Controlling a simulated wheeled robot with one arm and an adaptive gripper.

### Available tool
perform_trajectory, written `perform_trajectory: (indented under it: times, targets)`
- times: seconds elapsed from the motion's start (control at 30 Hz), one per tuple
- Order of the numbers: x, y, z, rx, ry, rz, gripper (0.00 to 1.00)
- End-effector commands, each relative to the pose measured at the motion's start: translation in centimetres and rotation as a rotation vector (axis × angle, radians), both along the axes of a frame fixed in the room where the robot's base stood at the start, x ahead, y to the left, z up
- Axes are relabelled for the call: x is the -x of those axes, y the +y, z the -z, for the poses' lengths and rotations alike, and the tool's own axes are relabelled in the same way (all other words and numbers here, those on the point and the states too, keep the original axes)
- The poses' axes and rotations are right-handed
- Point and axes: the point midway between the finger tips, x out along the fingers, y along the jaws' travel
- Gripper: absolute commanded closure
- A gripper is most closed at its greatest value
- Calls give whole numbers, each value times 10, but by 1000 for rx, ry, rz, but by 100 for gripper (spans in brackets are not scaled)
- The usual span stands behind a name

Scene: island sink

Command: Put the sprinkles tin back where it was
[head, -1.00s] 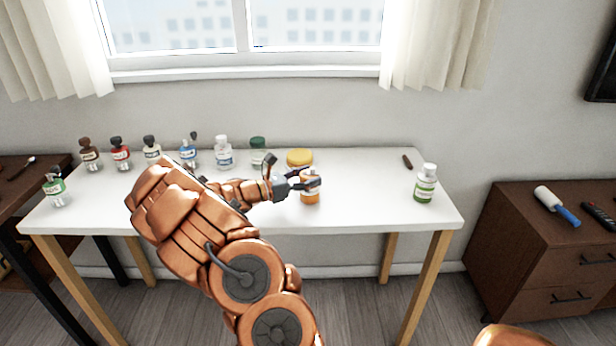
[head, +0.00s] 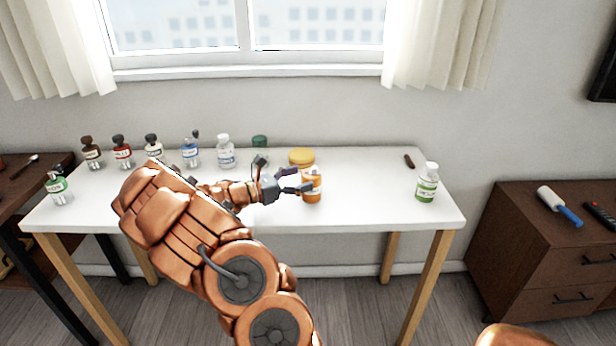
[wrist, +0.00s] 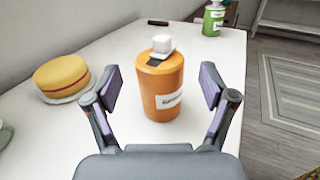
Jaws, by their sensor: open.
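The orange tin (head: 313,190), which I take to be the sprinkles tin, stands upright on the white table (head: 370,205), right of centre. My gripper (head: 301,180) is open at the tin's left side in the head view. In the wrist view its fingers are spread to either side of the image, with the tin beyond and between them. A finger overlaps the tin's edge in the head view; I cannot tell whether it touches.
A yellow round cake-like thing (head: 302,157) sits behind the tin. A green-labelled bottle (head: 427,184) stands at the table's right end, a small dark object (head: 409,161) behind it. Several bottles (head: 190,150) line the back left. The table between tin and green-labelled bottle is clear.

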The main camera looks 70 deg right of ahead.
Motion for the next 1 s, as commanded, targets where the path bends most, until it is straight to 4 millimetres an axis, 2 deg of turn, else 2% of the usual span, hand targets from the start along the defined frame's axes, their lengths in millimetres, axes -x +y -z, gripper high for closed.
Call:
perform_trajectory:
  times: [0.23,0.5,0.83,1.0]
  targets:
    - [-31,35,0,1,-2,-7,17]
    - [-51,62,0,1,0,-3,17]
    - [-55,69,-1,2,-5,1,17]
    - [-44,85,-15,15,-85,34,17]
